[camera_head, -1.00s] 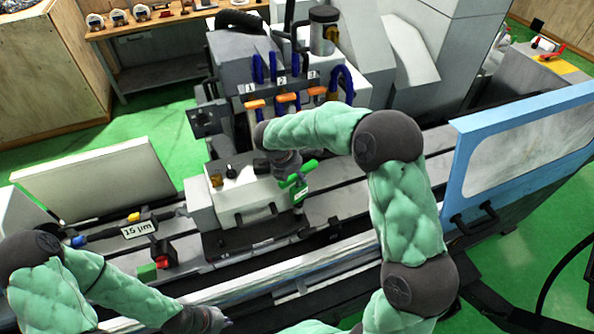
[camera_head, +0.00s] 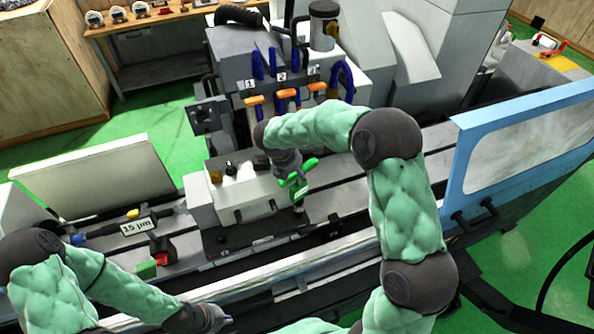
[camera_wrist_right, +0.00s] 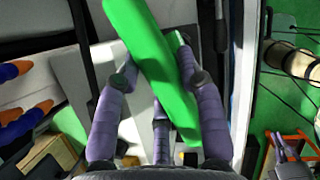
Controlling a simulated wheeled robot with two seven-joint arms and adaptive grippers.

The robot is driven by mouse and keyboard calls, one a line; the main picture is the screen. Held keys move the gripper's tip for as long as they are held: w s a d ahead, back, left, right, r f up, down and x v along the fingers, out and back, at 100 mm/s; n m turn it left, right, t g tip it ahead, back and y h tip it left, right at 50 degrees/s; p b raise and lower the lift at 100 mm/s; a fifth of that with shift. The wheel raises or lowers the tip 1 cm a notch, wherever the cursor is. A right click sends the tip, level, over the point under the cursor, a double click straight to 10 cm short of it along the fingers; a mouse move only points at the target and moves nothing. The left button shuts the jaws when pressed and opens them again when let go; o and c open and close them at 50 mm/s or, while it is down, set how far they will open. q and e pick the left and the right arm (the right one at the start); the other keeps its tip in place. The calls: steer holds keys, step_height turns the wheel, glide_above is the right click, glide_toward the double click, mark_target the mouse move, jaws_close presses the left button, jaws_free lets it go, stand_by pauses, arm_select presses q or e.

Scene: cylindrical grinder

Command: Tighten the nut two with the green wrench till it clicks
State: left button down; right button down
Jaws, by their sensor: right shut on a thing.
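The green wrench (camera_head: 299,180) is in my right gripper (camera_head: 290,168), above the right end of the grey block on the machine bed. In the right wrist view the green wrench (camera_wrist_right: 152,70) lies slanted between the purple fingers of my right gripper (camera_wrist_right: 160,80), which is shut on it. The orange fitting under label 2 (camera_head: 288,94) is on the grinder's housing, between those under labels 1 and 3. I cannot make out nut two itself. The wrench is apart from these fittings. My left gripper (camera_head: 210,318) is low at the front; its fingers are too unclear to judge.
Blue hoses (camera_head: 272,62) rise above the orange fittings. The grey block with knobs (camera_head: 240,190) stands below my right forearm. A 15 µm gauge sign (camera_head: 139,226) and a red button (camera_head: 162,250) are at left. A blue-framed guard (camera_head: 460,160) stands at right.

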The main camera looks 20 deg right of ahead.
steer(key=shift+f+b, duration=0.85)
steer(key=shift+f, duration=0.7)
stand_by(0.5)
steer(key=shift+f+m, duration=0.1)
steer(key=shift+m, duration=0.4)
steer(key=shift+f+m+g, duration=0.1)
steer(key=shift+m+g, duration=0.4)
steer(key=shift+m, duration=0.2)
